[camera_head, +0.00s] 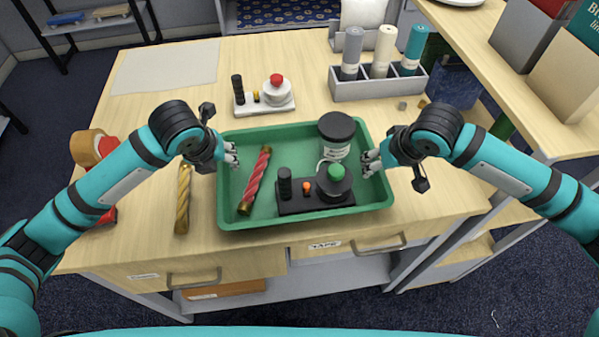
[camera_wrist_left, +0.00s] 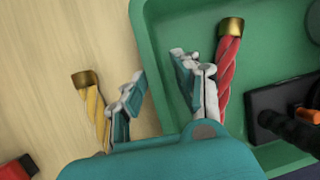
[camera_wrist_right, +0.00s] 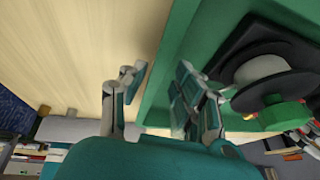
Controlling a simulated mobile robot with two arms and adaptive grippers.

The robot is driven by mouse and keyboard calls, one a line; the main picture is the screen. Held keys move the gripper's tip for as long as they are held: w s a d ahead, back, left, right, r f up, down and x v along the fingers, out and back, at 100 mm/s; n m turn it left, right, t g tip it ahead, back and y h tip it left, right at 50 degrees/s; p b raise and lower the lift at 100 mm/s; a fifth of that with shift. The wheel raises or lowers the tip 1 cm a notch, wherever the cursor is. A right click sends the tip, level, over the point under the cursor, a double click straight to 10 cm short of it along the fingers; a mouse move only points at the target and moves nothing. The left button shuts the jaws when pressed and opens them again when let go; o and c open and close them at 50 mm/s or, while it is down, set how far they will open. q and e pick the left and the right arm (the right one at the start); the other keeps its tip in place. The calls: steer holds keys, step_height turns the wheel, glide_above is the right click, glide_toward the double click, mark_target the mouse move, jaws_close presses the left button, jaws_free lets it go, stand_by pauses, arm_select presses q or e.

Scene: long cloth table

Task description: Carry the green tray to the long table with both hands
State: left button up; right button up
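The green tray (camera_head: 290,150) sits on a wooden desk. No long cloth table is recognisable.
A raised shelf (camera_head: 500,60) stands at right.

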arm_select(q)
steer(key=shift+w+f, duration=0.2)
steer(key=shift+f, duration=0.4)
arm_select(e)
steer(key=shift+w+a+f, duration=0.1)
steer(key=shift+w+f, duration=0.1)
steer(key=shift+f, duration=0.35)
arm_select(q)
jaws_close()
arm_select(e)
jaws_close()
arm_select(q)
steer(key=shift+r, duration=0.1)
arm_select(e)
steer(key=shift+r, duration=0.1)
